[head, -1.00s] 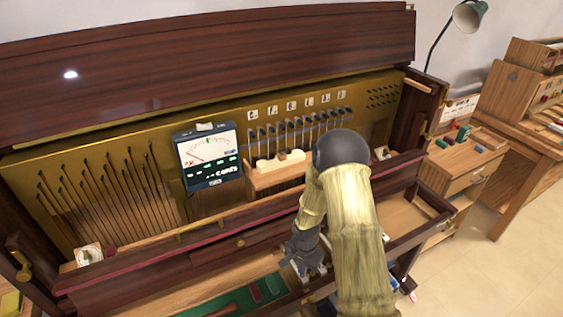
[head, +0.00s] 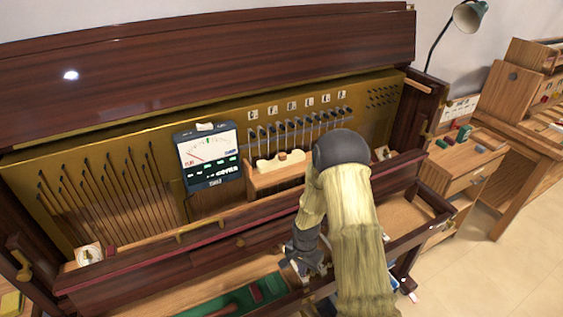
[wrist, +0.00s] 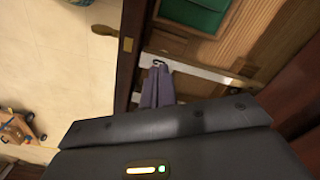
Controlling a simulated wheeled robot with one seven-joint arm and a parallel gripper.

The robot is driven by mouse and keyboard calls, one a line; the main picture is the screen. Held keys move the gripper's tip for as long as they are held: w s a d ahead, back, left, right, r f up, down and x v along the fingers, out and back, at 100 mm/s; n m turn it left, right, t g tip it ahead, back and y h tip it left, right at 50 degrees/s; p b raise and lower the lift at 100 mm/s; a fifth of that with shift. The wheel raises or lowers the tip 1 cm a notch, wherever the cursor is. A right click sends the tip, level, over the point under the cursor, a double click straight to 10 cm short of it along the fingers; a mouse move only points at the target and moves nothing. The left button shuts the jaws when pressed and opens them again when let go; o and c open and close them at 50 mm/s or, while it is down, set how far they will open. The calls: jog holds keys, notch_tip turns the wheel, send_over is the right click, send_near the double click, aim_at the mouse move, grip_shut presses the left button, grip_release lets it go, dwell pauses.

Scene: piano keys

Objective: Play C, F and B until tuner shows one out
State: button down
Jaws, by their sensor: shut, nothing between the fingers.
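The tuner (head: 209,157) is a dark box with a white dial, standing against the brass plate of the open piano. Its needle is green and stands near the middle of the dial; its small lower text is too small to read surely. My gripper (head: 307,270) is low at the front of the piano, partly hidden by my arm. In the wrist view my gripper (wrist: 159,70) is shut and empty, its tips at a white key strip (wrist: 205,77) with a dark mark by the tips. I cannot tell whether they touch. Most keys are hidden.
A row of pins with letter cards (head: 297,104) lines the brass plate. A wooden block with pale pieces (head: 278,164) sits right of the tuner. A green-lined tray (head: 235,302) lies left of my gripper.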

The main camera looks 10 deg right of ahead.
jog(key=shift+f, duration=0.15)
jog(key=shift+f+b, duration=0.85)
jog(key=shift+f, duration=0.15)
notch_tip(320, 180, up, 10)
jog(key=p, duration=0.7)
jog(key=shift+r, duration=0.15)
dwell(2.0)
jog(key=s+r+n+t, duration=0.1)
jog(key=s+r, duration=0.3)
jog(key=r, duration=0.4)
jog(key=s+r+n, duration=0.4)
jog(key=s+r, duration=0.1)
jog(key=r, duration=0.3)
jog(key=s+r+n+t, duration=0.1)
jog(key=s+r+n, duration=0.2)
jog(key=s+r, duration=0.2)
notch_tip(320, 180, up, 3)
jog(key=shift+s+f+t, duration=0.1)
jog(key=shift+s+t, duration=0.1)
jog(key=shift+t, duration=0.1)
